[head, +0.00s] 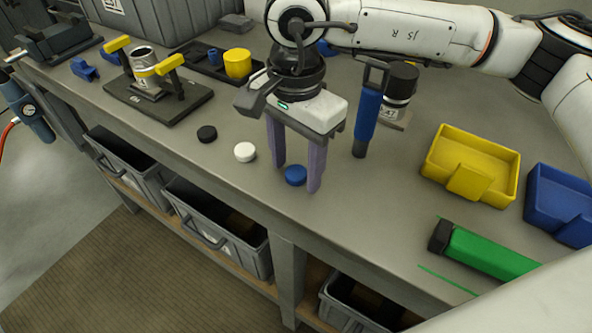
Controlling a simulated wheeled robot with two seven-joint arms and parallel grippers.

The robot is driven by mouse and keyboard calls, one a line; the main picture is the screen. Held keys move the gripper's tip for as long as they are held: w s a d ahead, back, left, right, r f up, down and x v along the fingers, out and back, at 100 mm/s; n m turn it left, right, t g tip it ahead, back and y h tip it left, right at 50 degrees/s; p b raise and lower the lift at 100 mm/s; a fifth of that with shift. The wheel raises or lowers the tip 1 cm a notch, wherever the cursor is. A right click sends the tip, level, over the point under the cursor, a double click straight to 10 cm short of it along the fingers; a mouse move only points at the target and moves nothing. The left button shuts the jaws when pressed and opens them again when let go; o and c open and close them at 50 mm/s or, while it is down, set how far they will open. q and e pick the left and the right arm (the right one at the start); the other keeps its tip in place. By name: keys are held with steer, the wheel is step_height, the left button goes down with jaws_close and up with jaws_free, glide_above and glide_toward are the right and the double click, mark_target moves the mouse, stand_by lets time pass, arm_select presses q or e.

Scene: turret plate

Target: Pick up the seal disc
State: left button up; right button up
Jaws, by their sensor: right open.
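Three small discs lie on the workbench in the head view: a black disc (207,134), a white disc (245,152) and a blue disc (295,175). Nothing visible marks which one is called the seal disc. My right gripper (298,180) points down with its two purple fingers apart. The blue disc shows between the fingertips, near the bench's front edge, with visible space on its left side. I cannot tell whether the right fingertip touches it. My left gripper is not in view.
A blue-handled tool (367,122) and a dark-capped jar (400,88) stand right of the gripper. A yellow bin (482,150), a blue bin (552,207) and a green tool (487,254) are further right. A fixture with yellow handles (142,72) stands left. Bench (350,200) is clear in front.

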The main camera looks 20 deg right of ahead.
steer(key=c, duration=1.1)
